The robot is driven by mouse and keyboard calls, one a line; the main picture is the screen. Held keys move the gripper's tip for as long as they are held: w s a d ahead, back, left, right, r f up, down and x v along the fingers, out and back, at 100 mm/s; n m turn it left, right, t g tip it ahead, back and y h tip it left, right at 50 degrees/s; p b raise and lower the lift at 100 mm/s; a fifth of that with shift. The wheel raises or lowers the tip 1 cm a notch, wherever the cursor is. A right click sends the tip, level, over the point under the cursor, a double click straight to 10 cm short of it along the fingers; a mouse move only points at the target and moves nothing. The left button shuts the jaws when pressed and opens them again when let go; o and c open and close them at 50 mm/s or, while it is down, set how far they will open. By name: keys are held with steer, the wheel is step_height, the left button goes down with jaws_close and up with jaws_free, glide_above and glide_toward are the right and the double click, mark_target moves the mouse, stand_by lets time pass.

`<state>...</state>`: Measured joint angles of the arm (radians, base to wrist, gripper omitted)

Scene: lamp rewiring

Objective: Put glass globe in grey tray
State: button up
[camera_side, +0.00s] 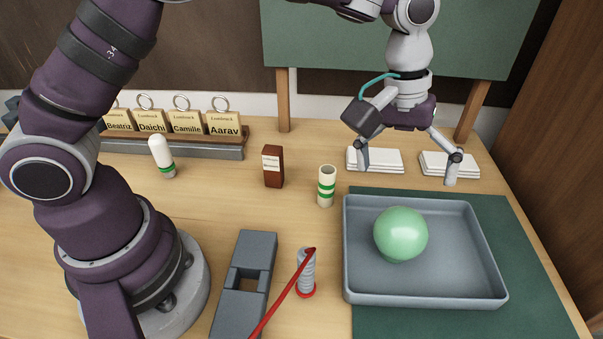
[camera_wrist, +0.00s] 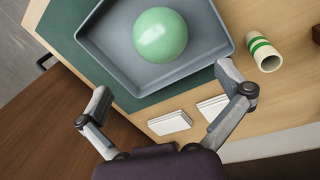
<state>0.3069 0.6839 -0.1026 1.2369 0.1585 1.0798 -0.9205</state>
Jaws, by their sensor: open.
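The glass globe (camera_side: 400,233) is a smooth pale green ball. It sits inside the grey tray (camera_side: 482,284), a little left of the tray's middle in the side view. In the wrist view the globe (camera_wrist: 160,35) rests within the walls of the tray (camera_wrist: 97,40). My gripper (camera_side: 408,176) is open and empty, with its two fingers spread wide. It is above and behind the tray in the side view, apart from the globe. In the wrist view the fingertips (camera_wrist: 165,82) show on either side below the globe.
The tray stands on a green mat (camera_side: 545,300). A cream tube with green bands (camera_side: 326,186) stands left of the tray. White stacks (camera_side: 375,160) lie behind. A brown box (camera_side: 273,166), a white-topped cylinder (camera_side: 162,155), a tag rack (camera_side: 190,146) and a grey coil with a red wire (camera_side: 306,275) stand leftward.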

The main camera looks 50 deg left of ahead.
steer(key=shift+a+r, duration=0.1)
steer(key=shift+r, duration=0.4)
steer(key=s+a+r+m+t, duration=0.2)
steer(key=s+a+r, duration=0.3)
steer(key=a+r, duration=0.25)
steer(key=s+a+f+m+t+y, duration=0.1)
steer(key=s+a+m+t+y, duration=0.1)
steer(key=s+a, duration=0.6)
steer(key=shift+s+f+m+t, duration=0.3)
steer(key=shift+s+t, duration=0.1)
steer(key=shift+s, duration=0.45)
